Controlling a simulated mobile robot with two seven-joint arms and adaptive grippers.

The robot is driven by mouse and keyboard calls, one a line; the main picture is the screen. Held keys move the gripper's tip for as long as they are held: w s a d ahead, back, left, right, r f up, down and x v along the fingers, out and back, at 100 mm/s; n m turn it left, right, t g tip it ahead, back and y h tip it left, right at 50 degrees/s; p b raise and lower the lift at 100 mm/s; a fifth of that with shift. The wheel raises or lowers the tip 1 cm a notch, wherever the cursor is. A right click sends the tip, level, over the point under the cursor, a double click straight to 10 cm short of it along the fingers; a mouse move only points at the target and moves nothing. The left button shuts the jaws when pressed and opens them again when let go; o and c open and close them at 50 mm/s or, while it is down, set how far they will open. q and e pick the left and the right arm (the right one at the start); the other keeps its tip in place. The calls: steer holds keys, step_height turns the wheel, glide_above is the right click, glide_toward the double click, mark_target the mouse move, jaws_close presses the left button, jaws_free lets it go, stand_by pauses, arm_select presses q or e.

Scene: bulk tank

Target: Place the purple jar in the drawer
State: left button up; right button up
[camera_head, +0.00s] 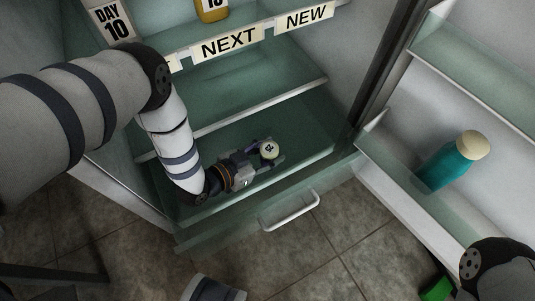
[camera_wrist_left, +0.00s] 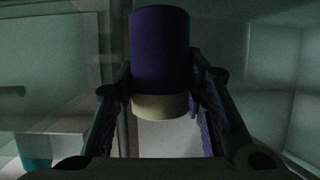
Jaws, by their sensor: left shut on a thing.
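The purple jar (camera_head: 269,149) has a pale lid with a dark mark and is mostly hidden by the fingers in the head view. In the left wrist view the jar (camera_wrist_left: 160,48) shows its purple body and cream lid between the two fingers. My left gripper (camera_head: 262,160) is shut on it. The drawer (camera_head: 230,217) is a see-through greenish bin, pulled out at the bottom of the fridge, with a white handle. Gripper and jar are within the drawer's outline; whether the jar touches its floor I cannot tell. My right gripper is not in view.
Glass shelves with labels NEXT (camera_head: 229,45), NEW (camera_head: 306,16) and DAY 10 (camera_head: 111,20) are above the drawer. A yellow jar (camera_head: 212,10) stands on the upper shelf. A teal bottle (camera_head: 449,163) stands in the open door's shelf at right. Tiled floor lies in front.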

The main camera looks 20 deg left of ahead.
mark_target(262, 164)
arm_select(q)
steer(key=shift+f+b, duration=0.95)
steer(key=shift+f, duration=1.1)
steer(key=o, duration=1.2)
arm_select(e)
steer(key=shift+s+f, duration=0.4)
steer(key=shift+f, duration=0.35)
arm_select(q)
steer(key=shift+o, duration=0.2)
steer(key=shift+w+r+p, duration=0.1)
steer(key=shift+r+p, duration=0.45)
steer(key=shift+r, duration=0.3)
steer(key=p+v, duration=0.2)
steer(key=v, duration=0.4)
steer(key=shift+s+a+r+p, duration=0.1)
steer(key=shift+s+a+p, duration=0.1)
steer(key=shift+s+p, duration=0.15)
steer(key=shift+s+a, duration=0.15)
steer(key=shift+s, duration=0.15)
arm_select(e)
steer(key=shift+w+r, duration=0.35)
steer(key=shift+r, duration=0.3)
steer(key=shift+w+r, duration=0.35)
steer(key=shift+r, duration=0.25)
